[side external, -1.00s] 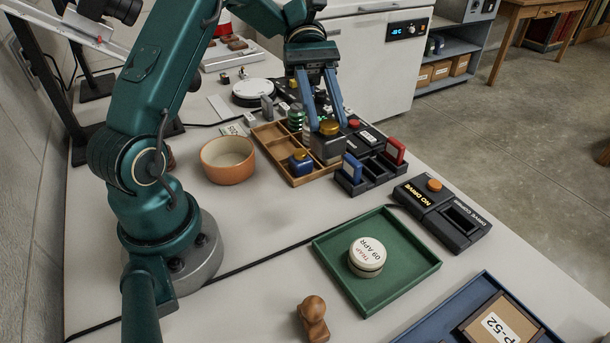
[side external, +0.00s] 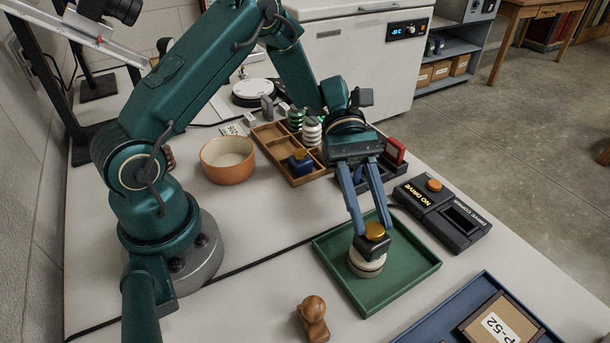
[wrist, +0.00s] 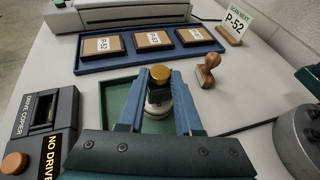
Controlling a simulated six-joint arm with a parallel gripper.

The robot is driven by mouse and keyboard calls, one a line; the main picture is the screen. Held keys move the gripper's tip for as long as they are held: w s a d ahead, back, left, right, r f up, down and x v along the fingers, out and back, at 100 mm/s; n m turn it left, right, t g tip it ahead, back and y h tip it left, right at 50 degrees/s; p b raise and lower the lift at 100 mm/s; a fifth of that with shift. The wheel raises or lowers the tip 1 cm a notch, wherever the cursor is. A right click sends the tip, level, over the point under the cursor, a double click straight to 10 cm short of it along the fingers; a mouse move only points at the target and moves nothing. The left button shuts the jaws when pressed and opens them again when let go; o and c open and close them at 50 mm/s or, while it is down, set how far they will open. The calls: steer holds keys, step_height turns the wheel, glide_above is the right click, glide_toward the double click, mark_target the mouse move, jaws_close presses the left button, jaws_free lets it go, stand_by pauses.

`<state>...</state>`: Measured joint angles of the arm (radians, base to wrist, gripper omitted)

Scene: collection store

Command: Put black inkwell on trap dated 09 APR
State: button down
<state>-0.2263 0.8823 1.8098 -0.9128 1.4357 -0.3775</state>
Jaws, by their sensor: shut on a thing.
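The black inkwell (side external: 372,247) with a gold cap is held upright between the fingers of my gripper (side external: 374,238). Its gold cap shows between the fingers in the wrist view (wrist: 160,74). The trap (side external: 366,266), a round cream-white disc, sits in the green tray (side external: 415,265) directly under the inkwell. The inkwell and the fingers hide most of the trap's top, so its label cannot be read now. Whether the inkwell's base touches the trap or hangs just above it, I cannot tell. The trap also shows below the inkwell in the wrist view (wrist: 158,110).
A wooden compartment tray (side external: 270,140) holds a blue inkwell (side external: 300,161) and striped pieces. A terracotta bowl (side external: 228,159), a wooden stamp (side external: 313,318), a black NO DRIVE box (side external: 440,212) and a blue tray (side external: 425,333) stand around.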

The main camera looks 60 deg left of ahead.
steer(key=shift+f, duration=0.35)
steer(key=shift+f, duration=0.1)
steer(key=c, duration=0.6)
jaws_free()
steer(key=v, duration=1.2)
steer(key=s+r+m+t+y, duration=0.5)
steer(key=s+m+t+y, duration=0.5)
steer(key=s+m+y, duration=0.2)
steer(key=shift+s+d+m+y, duration=0.3)
steer(key=shift+s+m, duration=0.45)
steer(key=shift+m, duration=0.35)
